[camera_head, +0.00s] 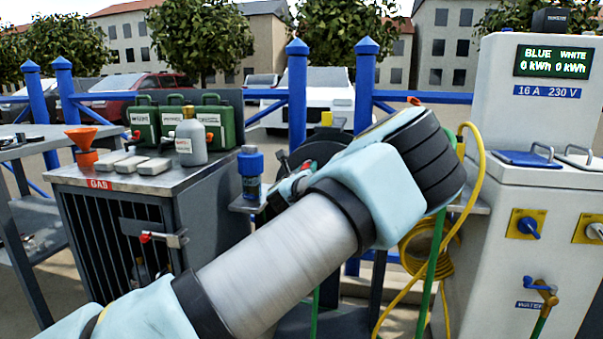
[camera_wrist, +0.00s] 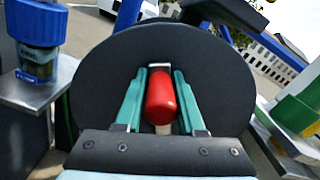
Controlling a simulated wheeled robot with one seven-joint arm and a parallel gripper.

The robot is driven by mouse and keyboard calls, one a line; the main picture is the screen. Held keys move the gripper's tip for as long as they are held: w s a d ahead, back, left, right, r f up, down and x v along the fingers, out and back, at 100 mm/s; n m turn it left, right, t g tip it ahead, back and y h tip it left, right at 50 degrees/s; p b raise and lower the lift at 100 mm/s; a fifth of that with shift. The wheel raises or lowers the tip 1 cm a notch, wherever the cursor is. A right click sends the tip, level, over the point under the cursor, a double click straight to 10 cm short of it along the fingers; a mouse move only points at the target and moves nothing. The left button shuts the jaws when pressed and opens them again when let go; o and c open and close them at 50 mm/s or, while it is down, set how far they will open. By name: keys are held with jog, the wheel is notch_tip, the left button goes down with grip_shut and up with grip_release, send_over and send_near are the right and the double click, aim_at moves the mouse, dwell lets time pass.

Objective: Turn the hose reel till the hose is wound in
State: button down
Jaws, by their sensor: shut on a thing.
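The hose reel is a large dark disc (camera_wrist: 100,75) that fills the middle of the wrist view. In the head view the reel (camera_head: 322,148) is mostly hidden behind my arm. Its red crank handle (camera_wrist: 160,98) stands out from the disc. My gripper (camera_wrist: 160,92) has its two green fingers on either side of the red handle and is shut on it. In the head view the gripper is largely hidden behind my wrist. A green hose (camera_head: 433,262) hangs down at the right of my arm; how much is on the reel cannot be told.
A blue-capped bottle (camera_wrist: 38,45) stands on a small shelf left of the reel. A grey gas cabinet (camera_head: 120,235) with green canisters (camera_head: 210,120) stands at left. A white power post (camera_head: 530,130) and coiled yellow cable (camera_head: 425,250) are at right. Blue fence posts (camera_head: 297,90) stand behind.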

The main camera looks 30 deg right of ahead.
jog(key=shift+s+d+m, duration=0.15)
jog(key=shift+s+m, duration=0.05)
jog(key=shift+m, duration=0.2)
jog(key=c, duration=0.8)
grip_release()
jog(key=shift+o, duration=1.1)
jog(key=shift+r, duration=0.1)
jog(key=v, duration=1)
jog(key=shift+s+a, duration=0.25)
jog(key=shift+s, duration=0.05)
